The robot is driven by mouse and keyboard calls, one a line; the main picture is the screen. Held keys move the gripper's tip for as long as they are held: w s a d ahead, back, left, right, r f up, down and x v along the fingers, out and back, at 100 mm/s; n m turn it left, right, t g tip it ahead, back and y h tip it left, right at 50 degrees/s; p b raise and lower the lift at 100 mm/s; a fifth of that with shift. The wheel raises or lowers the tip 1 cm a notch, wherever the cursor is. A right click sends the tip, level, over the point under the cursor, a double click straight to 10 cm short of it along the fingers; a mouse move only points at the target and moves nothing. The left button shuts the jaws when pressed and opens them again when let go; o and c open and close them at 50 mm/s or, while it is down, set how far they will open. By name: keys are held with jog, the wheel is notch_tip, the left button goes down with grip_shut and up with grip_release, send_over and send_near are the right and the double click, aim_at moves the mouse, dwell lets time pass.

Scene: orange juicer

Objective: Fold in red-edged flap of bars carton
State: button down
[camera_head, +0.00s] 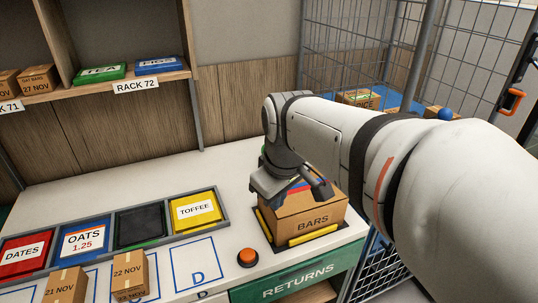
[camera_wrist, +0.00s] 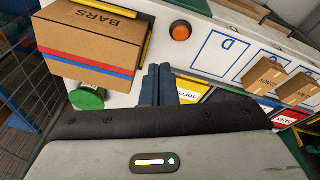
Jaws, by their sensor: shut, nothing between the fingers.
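The bars carton (camera_head: 312,222) is a brown box on a dark, yellow-edged base on the white counter, its BARS label facing front. In the wrist view the carton (camera_wrist: 92,38) is at the upper left, with a red band and a blue band side by side along its near edge. The red-edged flap (camera_wrist: 85,59) is seen there, but its fold angle is hard to tell. My gripper (camera_wrist: 165,72) is shut and empty, its dark fingertips apart from the carton in the picture. In the head view my wrist hides part of the carton's top.
An orange button (camera_head: 247,257) stands left of the carton. Bins (camera_head: 195,210) labelled DATES, OATS and TOFFEE lie further left, with small dated boxes (camera_head: 130,273) in front. A green round object (camera_wrist: 88,97) is near the carton. A wire cage (camera_head: 365,40) stands behind right.

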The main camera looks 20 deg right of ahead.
jog(key=w+d+r+n+b, duration=0.2)
jog(key=w+d+n+b, duration=0.1)
jog(key=w+d+n, duration=0.4)
jog(key=n+g+b, duration=0.1)
jog(key=n+b, duration=0.1)
jog(key=n, duration=0.4)
send_near(305, 186)
jog(key=f, duration=0.3)
jog(key=w+f, duration=0.1)
jog(key=f, duration=0.2)
jog(key=shift+w+f, duration=0.15)
jog(key=shift+f, duration=0.25)
jog(key=shift+d+g, duration=0.1)
jog(key=shift+g, duration=0.2)
